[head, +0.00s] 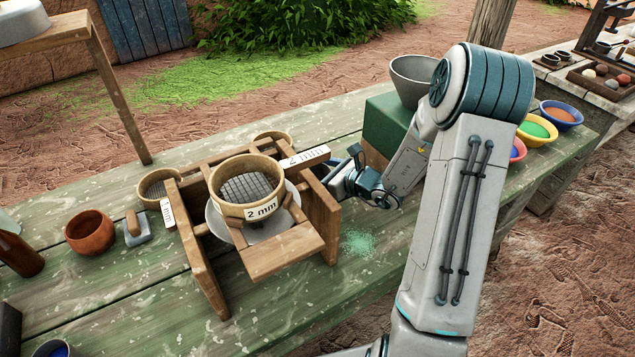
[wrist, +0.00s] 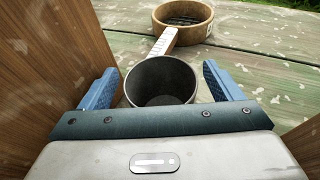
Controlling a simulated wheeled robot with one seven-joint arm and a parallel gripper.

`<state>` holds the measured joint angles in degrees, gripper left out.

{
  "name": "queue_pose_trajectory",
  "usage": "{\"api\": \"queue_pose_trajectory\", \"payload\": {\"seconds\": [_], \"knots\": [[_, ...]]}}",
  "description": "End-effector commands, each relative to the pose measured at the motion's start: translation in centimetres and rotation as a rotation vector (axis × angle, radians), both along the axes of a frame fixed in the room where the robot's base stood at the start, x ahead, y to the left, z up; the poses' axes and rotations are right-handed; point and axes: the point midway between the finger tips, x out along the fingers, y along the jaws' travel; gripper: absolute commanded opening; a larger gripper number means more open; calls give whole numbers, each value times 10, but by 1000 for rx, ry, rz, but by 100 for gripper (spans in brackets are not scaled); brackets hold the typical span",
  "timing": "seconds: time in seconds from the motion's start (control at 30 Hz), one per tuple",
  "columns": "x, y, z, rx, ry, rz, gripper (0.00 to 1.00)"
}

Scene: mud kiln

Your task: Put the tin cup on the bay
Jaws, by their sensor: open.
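The tin cup (wrist: 160,84) is a dark grey, round, open cup standing upright in the wrist view. My gripper (wrist: 161,72) is open, with one blue finger on each side of the cup and small gaps between. In the head view my gripper (head: 343,178) is low over the bench, just right of the wooden sieve stand (head: 325,215); the cup cannot be made out there. The stand holds a round sieve (head: 246,192) tagged "2 mm" above a pale bowl (head: 253,228). I cannot tell which part is the bay.
Wooden faces rise close on both sides of my gripper in the wrist view. A green box (head: 386,128) with a grey bowl (head: 412,78) on top is behind my arm. Green powder (head: 358,242) lies on the bench in front. A brown bowl (head: 90,232) stands at left.

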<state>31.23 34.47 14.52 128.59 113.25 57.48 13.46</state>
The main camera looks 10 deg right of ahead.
Motion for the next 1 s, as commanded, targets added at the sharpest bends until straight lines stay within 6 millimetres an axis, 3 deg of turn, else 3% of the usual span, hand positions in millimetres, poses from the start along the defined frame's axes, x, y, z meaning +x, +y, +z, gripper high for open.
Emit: {"api": "queue_pose_trajectory", "payload": {"seconds": [0.27,0.4,0.43,0.5,0.77,1.0], "knots": [[3,1,-1,0,0,-2,83],[3,2,-1,0,0,-1,44],[3,2,-1,0,0,-1,38],[2,1,-1,0,-1,-1,34],[2,1,2,-1,-2,0,34],[3,1,33,-3,-6,0,34]]}}
